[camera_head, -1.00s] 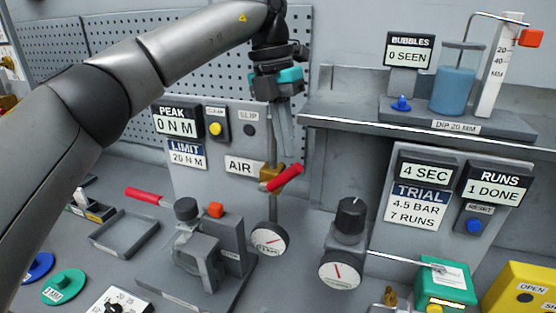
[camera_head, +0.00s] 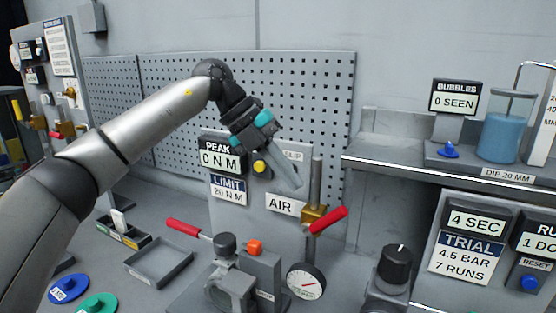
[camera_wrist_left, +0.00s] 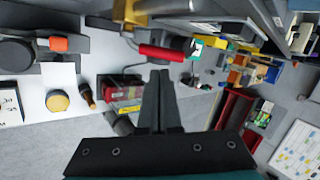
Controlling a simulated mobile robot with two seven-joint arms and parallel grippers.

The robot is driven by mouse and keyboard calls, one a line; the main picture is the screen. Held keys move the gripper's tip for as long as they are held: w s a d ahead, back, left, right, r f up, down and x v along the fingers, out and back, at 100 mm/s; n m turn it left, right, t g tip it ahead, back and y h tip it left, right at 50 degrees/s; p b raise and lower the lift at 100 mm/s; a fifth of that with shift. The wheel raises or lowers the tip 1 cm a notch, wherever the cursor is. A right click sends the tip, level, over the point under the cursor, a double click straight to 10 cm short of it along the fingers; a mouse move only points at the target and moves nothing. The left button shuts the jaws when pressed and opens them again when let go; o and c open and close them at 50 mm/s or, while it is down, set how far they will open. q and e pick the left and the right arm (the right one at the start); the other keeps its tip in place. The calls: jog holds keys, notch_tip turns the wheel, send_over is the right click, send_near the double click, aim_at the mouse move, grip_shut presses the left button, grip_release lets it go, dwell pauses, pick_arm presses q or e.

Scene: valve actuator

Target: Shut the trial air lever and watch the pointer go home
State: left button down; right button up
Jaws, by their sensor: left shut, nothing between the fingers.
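The air lever (camera_head: 328,220) has a red handle on a brass valve (camera_head: 313,214), beside the AIR label (camera_head: 283,204). The handle slants up to the right. A round white gauge (camera_head: 306,282) with a thin red pointer stands below the valve; its exact reading is too small to tell. My left gripper (camera_head: 294,184) is shut and empty, its fingers slanting down right, above and left of the lever in the picture. In the left wrist view, the shut fingertips (camera_wrist_left: 160,74) lie just below the red handle (camera_wrist_left: 162,53); contact cannot be told. My right gripper is not in view.
A display reads PEAK 0 N M (camera_head: 219,160). A clamp fixture (camera_head: 225,270) with another red handle (camera_head: 183,228) stands in front. A black knob (camera_head: 394,265) is to the right. A shelf (camera_head: 400,172) holds a bubble jar (camera_head: 505,135). An empty tray (camera_head: 160,262) lies left.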

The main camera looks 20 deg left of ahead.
pick_arm(q)
send_over(315, 225)
notch_tip(315, 225, down, 5)
jog(key=shift+f+p, duration=0.15)
jog(key=shift+p, duration=0.2)
